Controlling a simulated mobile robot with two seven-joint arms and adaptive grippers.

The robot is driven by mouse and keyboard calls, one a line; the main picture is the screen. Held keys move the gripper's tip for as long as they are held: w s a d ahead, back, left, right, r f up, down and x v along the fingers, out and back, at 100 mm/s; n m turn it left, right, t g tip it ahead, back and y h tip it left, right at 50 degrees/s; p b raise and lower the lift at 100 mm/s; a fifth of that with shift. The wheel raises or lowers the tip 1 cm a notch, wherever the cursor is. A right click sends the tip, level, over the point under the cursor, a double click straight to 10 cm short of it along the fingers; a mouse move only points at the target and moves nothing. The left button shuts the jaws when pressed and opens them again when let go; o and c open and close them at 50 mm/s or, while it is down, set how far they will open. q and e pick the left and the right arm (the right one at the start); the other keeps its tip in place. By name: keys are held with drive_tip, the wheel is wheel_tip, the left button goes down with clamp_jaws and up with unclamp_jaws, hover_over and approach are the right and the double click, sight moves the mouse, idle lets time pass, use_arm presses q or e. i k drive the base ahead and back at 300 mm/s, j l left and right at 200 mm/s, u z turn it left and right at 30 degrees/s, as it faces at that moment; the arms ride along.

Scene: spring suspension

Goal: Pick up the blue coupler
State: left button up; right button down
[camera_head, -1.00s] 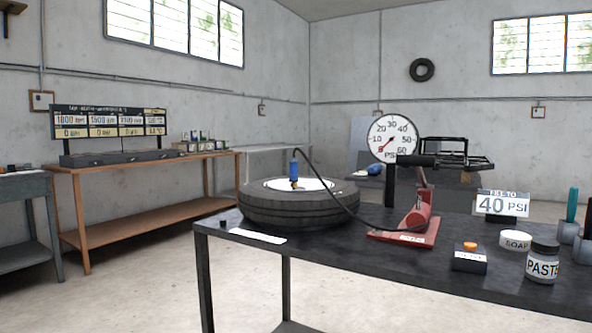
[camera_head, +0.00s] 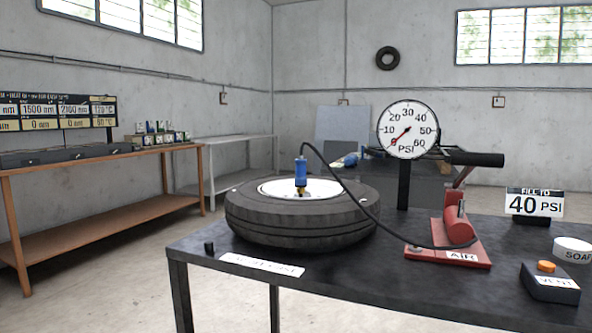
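The blue coupler (camera_head: 301,172) stands upright over the middle of the tire (camera_head: 300,228), with a brass-coloured tip at its lower end. A black hose (camera_head: 352,197) leaves its top and runs to the red air pump (camera_head: 456,232) on the right. The tire lies flat on the dark table (camera_head: 380,280). Whether the coupler is joined to a valve on the wheel is too small to tell. Neither of my grippers shows in the view.
A round pressure gauge (camera_head: 408,130) stands behind the pump, its needle low. A vent box (camera_head: 549,283), a soap tin (camera_head: 572,250) and a 40 PSI sign (camera_head: 534,205) are at the right. A small black cap (camera_head: 209,248) and a white label (camera_head: 262,265) lie front left.

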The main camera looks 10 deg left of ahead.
sight(301, 179)
drive_tip(key=i+j+z, duration=0.1)
drive_tip(key=j, duration=0.25)
drive_tip(key=i+j, duration=0.25)
drive_tip(key=i+j+z, duration=0.15)
drive_tip(key=j, duration=0.35)
drive_tip(key=i+l, duration=0.05)
